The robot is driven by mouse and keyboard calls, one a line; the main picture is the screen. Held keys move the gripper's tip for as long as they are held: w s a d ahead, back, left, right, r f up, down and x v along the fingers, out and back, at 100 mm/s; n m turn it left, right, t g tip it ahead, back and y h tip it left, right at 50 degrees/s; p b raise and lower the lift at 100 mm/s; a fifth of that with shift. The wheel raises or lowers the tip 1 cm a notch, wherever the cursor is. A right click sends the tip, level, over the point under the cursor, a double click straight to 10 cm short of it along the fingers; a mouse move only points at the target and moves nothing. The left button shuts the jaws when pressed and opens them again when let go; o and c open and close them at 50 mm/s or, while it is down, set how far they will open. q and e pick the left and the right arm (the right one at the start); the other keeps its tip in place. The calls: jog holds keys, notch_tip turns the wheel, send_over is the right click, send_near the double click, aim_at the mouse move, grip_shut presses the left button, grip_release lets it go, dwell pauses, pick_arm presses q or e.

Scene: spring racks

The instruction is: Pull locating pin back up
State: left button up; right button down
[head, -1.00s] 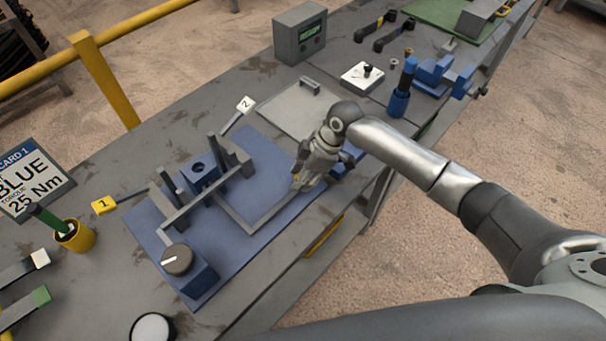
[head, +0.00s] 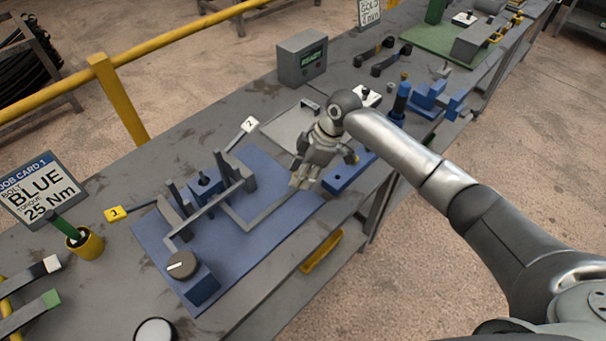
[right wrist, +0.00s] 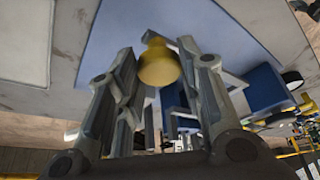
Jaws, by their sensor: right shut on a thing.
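My right gripper (head: 299,184) is above the right side of the blue base plate (head: 270,179), pointing down. In the right wrist view, a yellow round-headed piece (right wrist: 159,63), which looks like the locating pin, sits between the two fingers (right wrist: 160,85), and the gripper is shut on it. In the head view the gripper covers the pin, so its height above the plate cannot be read there. The plate carries a grey frame, a blue block (head: 206,187) and a dark round knob (head: 182,265). My left gripper is not in view.
A long blue block (head: 349,174) lies just right of my gripper. Yellow tag 1 (head: 113,214) and white tag 2 (head: 250,124) stand by the plate. A yellow cup (head: 86,244) is at left.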

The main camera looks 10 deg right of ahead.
jog(key=shift+w+r, duration=0.1)
jog(key=shift+r, duration=0.15)
jog(key=c, duration=1.3)
grip_release()
jog(key=shift+o, duration=1.6)
jog(key=shift+r, duration=0.15)
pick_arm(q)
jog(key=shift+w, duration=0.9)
pick_arm(e)
jog(key=v, duration=1.1)
jog(key=shift+r, duration=0.35)
